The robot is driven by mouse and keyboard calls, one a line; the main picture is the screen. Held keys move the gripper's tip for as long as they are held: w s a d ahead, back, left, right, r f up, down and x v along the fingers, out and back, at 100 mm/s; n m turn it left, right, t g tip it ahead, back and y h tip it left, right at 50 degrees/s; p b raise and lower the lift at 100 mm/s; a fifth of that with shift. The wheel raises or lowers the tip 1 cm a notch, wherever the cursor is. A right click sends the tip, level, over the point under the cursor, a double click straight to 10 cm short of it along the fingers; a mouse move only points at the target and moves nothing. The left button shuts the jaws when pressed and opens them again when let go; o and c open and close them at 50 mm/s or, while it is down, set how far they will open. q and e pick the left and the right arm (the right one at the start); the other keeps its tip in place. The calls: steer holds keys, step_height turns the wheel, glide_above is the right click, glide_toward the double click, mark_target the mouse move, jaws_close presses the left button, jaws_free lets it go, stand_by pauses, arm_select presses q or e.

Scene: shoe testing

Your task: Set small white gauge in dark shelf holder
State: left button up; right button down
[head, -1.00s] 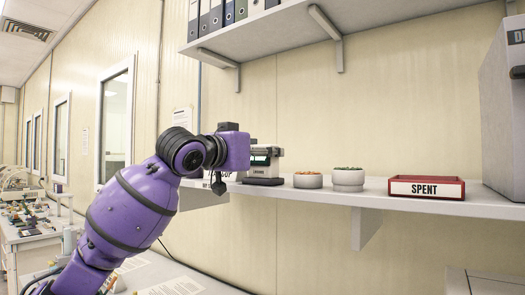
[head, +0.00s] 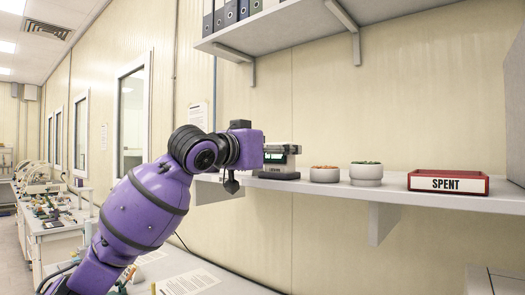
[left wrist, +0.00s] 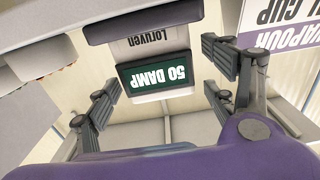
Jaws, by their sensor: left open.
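The small white gauge (head: 283,160) stands at the dark holder (head: 279,174) on the shelf, just past my left wrist in the head view. In the left wrist view, which is upside down, the gauge (left wrist: 165,92) has a green display reading "50 DAMP". It sits against the dark holder (left wrist: 112,28) with its "Loruven" label; I cannot tell how deep it is seated. My left gripper (left wrist: 160,88) is open, with fingers on both sides of the gauge and gaps between. Its fingertips are hidden in the head view. My right gripper is not in view.
To the right on the shelf (head: 400,198) stand two bowls (head: 325,174) (head: 366,175) and a red "SPENT" tray (head: 448,183). A "VAPOUR CUP" sign (left wrist: 280,25) is close beside the fingers in the left wrist view. An upper shelf (head: 290,30) holds binders.

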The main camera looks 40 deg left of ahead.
arm_select(q)
steer(key=s, duration=1.1)
steer(key=shift+a, duration=0.4)
steer(key=shift+w, duration=0.1)
